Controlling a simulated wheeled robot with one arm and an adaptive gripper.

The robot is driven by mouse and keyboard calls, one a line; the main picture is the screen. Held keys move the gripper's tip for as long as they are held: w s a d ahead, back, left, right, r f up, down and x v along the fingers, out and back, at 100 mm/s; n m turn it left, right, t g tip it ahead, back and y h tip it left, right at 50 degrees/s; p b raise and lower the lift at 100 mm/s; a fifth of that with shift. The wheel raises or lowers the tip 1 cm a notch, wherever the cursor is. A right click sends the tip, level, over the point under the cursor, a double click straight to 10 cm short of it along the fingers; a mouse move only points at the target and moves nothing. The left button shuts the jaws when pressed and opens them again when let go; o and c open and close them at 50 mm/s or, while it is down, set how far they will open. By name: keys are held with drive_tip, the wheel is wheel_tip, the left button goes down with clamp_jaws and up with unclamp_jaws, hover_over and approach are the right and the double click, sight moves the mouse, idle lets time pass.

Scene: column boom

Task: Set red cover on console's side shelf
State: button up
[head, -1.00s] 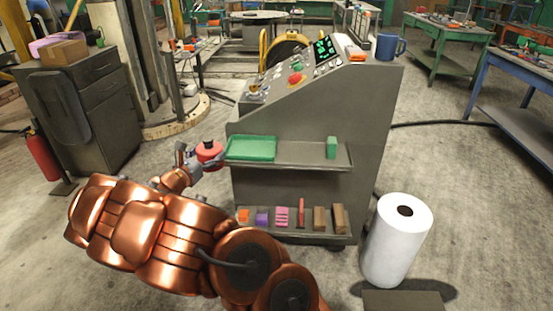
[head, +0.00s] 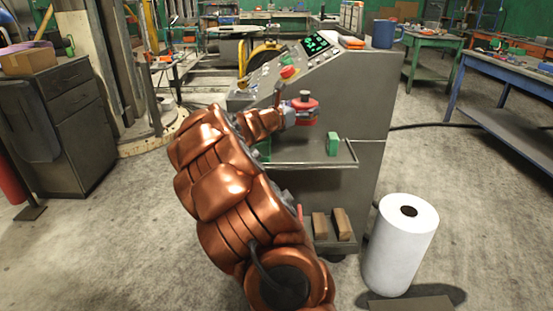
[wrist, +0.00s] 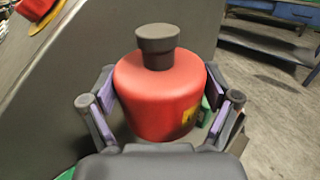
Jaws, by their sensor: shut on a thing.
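The red cover (head: 304,103), a red cylinder with a dark knob on top, is held upright in my gripper (head: 299,116), above the side shelf (head: 301,153) of the grey console (head: 356,100). In the wrist view the cover (wrist: 160,95) sits between the purple-padded fingers of my gripper (wrist: 160,88), which are shut around its sides. A small green block (head: 332,144) stands on the right part of the shelf. My arm hides the shelf's left part and most of the green tray (head: 263,149) there.
A lower shelf holds brown blocks (head: 341,223); my arm hides its left side. The console's sloped panel has a red button (head: 288,71). A blue mug (head: 384,33) stands on top. A white roll (head: 401,245) stands on the floor at right.

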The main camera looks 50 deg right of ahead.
drive_tip(key=shift+s+d, duration=0.35)
drive_tip(key=shift+d, duration=0.05)
drive_tip(key=shift+w+f+b, duration=0.1)
drive_tip(key=shift+f+b, duration=0.85)
drive_tip(key=shift+f, duration=3.85)
drive_tip(key=shift+f, duration=0.6)
drive_tip(key=o, duration=1)
